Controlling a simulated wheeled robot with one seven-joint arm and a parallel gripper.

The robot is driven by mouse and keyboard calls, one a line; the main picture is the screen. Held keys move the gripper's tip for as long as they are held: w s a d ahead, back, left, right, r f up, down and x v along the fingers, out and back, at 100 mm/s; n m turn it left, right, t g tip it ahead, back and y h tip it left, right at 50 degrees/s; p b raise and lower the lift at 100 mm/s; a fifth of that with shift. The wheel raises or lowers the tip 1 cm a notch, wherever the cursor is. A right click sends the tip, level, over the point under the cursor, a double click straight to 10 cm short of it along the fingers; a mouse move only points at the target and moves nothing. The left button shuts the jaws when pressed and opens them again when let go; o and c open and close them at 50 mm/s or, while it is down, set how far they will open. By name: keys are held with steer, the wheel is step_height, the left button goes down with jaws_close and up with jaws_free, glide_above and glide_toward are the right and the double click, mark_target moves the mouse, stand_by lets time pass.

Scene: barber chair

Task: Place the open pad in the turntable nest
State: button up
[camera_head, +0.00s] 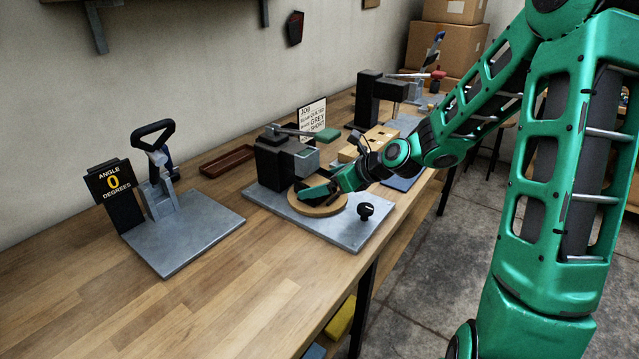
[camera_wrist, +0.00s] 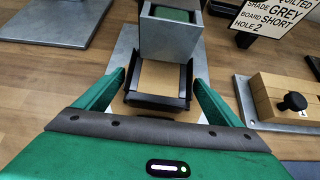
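The turntable (camera_head: 305,207), a round tan disc, sits on a grey metal plate. My gripper (camera_head: 318,193) is low over it, with the fingers pointing left. In the wrist view my gripper (camera_wrist: 159,76) has its two green fingers apart, one on each side of a dark frame (camera_wrist: 157,101) with a tan flat area inside. The fingertips come very close to the frame's sides; whether they touch is unclear. I cannot tell whether this frame is the nest or the open pad. No separate pad shows clearly, and my fingers hide part of the disc.
A dark press with a metal block (camera_head: 306,161) stands right behind the turntable; the block (camera_wrist: 170,38) is close ahead of my fingertips. A black knob (camera_head: 366,210) is on the plate's near right. A lever fixture (camera_head: 160,190) stands left. The front bench top is clear.

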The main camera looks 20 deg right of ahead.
steer(key=v, duration=1.2)
steer(key=s+d+f+n+g, duration=0.1)
steer(key=s+n, duration=0.1)
steer(key=s+f+n+h, duration=0.1)
steer(key=s+n, duration=0.1)
steer(key=s+d+f+n+g+h, duration=0.1)
steer(key=s+n, duration=0.1)
steer(key=shift+d+f+n+g, duration=0.3)
steer(key=shift+d, duration=0.1)
steer(key=s+d+n+g+h, duration=0.2)
steer(key=s+n, duration=0.6)
steer(key=s, duration=0.4)
steer(key=s+d+r+n+g+h, duration=0.1)
steer(key=s+d+n+g, duration=0.3)
steer(key=s, duration=0.9)
steer(key=d+n+h, duration=0.1)
steer(key=d+n, duration=0.1)
steer(key=n, duration=0.1)
steer(key=shift+s+d+r+n, duration=0.2)
steer(key=shift+s+d+n, duration=0.1)
steer(key=shift+n, duration=0.1)
